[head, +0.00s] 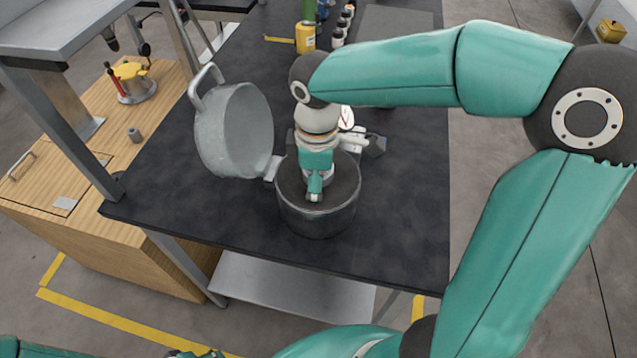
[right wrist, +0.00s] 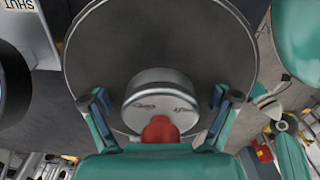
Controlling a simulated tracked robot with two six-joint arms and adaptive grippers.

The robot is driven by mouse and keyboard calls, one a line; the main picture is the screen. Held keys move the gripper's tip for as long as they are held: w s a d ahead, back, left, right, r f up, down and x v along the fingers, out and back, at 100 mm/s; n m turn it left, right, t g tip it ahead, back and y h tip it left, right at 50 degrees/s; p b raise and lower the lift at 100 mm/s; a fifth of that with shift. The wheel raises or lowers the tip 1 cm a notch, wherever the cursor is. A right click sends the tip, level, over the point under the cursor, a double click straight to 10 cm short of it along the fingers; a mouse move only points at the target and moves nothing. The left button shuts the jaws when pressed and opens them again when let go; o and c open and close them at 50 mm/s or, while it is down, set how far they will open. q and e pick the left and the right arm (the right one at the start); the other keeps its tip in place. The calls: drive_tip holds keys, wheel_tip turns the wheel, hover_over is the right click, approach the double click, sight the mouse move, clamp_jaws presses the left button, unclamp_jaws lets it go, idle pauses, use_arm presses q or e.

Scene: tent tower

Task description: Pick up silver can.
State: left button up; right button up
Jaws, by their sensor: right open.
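A silver can (right wrist: 160,97) with a shiny lid stands inside a round dark grey pot (right wrist: 200,45) in the right wrist view. A red spot covers part of its near side. My right gripper (right wrist: 162,100) is open, its two fingers on either side of the can, with gaps visible between fingers and can. In the head view the right gripper (head: 315,190) reaches down into the pot (head: 318,218) at the table's front; the can is mostly hidden there by the gripper.
The pot's round lid (head: 210,135) stands tilted open at its left. The black table (head: 400,200) has clear room to the right. Small bottles and a yellow can (head: 305,37) stand at the back. A wooden cabinet (head: 60,180) and a metal-framed shelf are at the left.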

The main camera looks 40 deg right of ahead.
drive_tip(key=c, duration=1.5)
clamp_jaws()
drive_tip(key=shift+r, duration=0.2)
